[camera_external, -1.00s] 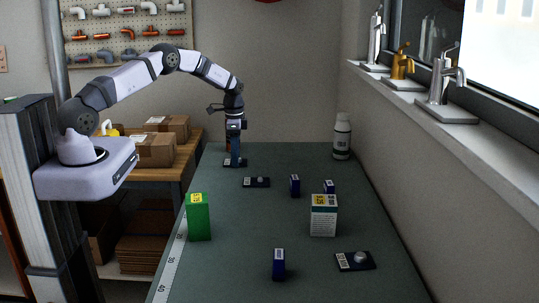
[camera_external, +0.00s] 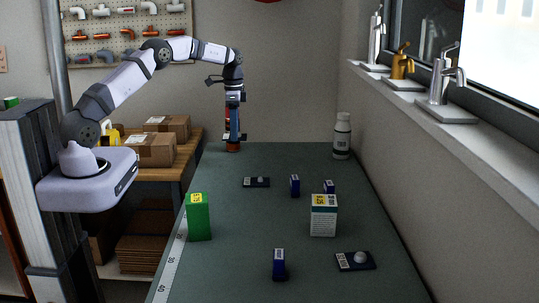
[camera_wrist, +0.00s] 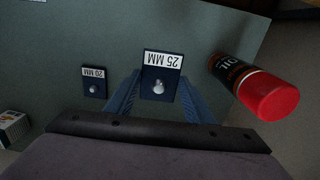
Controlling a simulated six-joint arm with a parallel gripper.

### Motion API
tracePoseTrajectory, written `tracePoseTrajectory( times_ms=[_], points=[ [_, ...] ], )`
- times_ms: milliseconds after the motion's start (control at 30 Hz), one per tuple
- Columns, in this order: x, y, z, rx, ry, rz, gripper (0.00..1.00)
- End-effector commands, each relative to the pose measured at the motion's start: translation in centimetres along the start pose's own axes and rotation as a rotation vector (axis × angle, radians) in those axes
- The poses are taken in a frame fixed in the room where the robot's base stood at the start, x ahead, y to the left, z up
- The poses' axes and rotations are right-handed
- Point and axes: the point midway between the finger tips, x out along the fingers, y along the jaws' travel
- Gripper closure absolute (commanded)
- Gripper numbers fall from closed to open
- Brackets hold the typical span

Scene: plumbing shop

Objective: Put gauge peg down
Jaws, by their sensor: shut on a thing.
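In the wrist view the gauge peg labelled 25 MM (camera_wrist: 160,78), a dark plate with a light knob, is between the blue fingers of my gripper (camera_wrist: 160,98). In the external view my gripper (camera_external: 233,135) points down at the far left of the table and holds the peg above the surface; the fingers partly hide it. A second dark plate, labelled 20 MM (camera_wrist: 94,83), lies on the table left of the held one in the wrist view. Another dark plate with a pale knob (camera_external: 357,261) lies at the near right.
An oil can with a red cap (camera_wrist: 268,92) is right of my gripper in the wrist view. A green box (camera_external: 198,217), a white box (camera_external: 323,216), several small blue boxes (camera_external: 279,264) and a white bottle (camera_external: 342,137) stand on the table (camera_external: 225,265). The back middle is clear.

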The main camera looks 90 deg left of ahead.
Motion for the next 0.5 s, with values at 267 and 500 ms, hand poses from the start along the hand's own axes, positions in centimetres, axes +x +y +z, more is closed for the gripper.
tracePoseTrajectory(
  times_ms=[267, 500],
  points=[
    [-0.3, 0.6, -0.8, 0.018, 0.002, -0.002, 0.83],
    [-1.9, 4.5, -5.0, 0.121, 0.004, -0.004, 0.83]
  ],
)
